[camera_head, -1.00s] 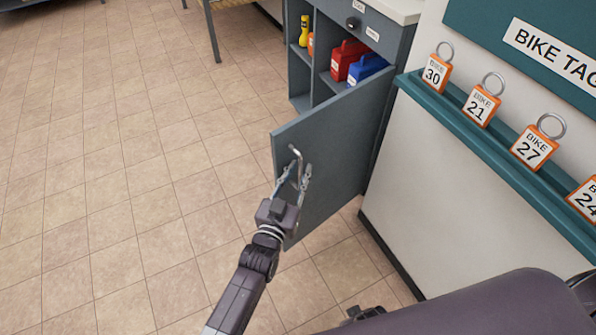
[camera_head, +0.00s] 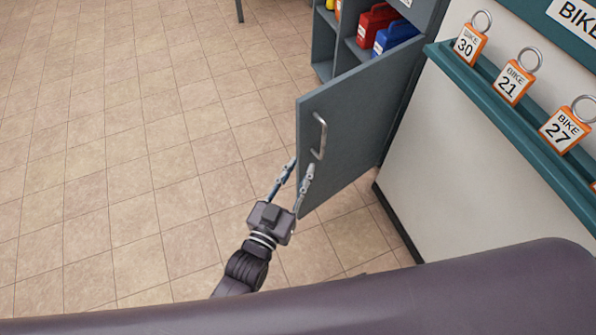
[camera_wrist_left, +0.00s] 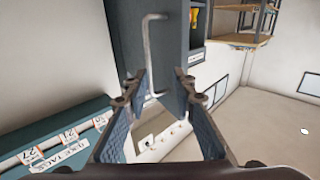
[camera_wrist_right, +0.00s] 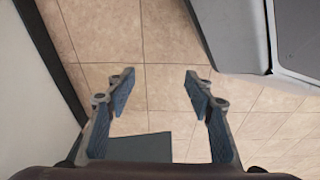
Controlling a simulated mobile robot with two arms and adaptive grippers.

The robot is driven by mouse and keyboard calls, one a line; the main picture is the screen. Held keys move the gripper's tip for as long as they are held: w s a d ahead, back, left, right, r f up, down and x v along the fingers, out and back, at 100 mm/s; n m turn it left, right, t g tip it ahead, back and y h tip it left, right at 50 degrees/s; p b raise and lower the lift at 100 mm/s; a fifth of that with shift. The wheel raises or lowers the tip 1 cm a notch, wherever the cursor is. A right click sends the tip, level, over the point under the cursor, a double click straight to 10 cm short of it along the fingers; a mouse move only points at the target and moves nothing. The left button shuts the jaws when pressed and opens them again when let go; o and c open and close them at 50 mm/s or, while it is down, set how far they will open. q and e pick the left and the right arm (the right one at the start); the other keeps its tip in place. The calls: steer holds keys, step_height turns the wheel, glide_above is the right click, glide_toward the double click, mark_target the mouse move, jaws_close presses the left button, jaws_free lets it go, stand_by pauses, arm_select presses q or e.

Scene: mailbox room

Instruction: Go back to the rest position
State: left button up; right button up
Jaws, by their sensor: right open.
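My left gripper (camera_head: 291,170) is open and empty, just below the metal handle (camera_head: 319,137) of the grey cabinet door (camera_head: 365,110). The door stands open. In the left wrist view, the fingers (camera_wrist_left: 155,82) are spread apart, with the handle (camera_wrist_left: 150,45) beyond them and clear of their grip. My right gripper (camera_wrist_right: 158,82) is open and empty over the tiled floor in the right wrist view. It is not visible in the head view, where a dark arm link of mine covers the bottom.
The open cabinet holds a red container (camera_head: 376,24) and a blue container (camera_head: 396,36). Orange bike tags (camera_head: 514,82) stand on a teal ledge (camera_head: 480,85) along the white wall at right. The tiled floor (camera_head: 120,150) to the left is clear.

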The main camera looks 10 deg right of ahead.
arm_select(q)
steer(key=shift+s+a, duration=0.2)
steer(key=shift+s, duration=0.1)
stand_by(0.4)
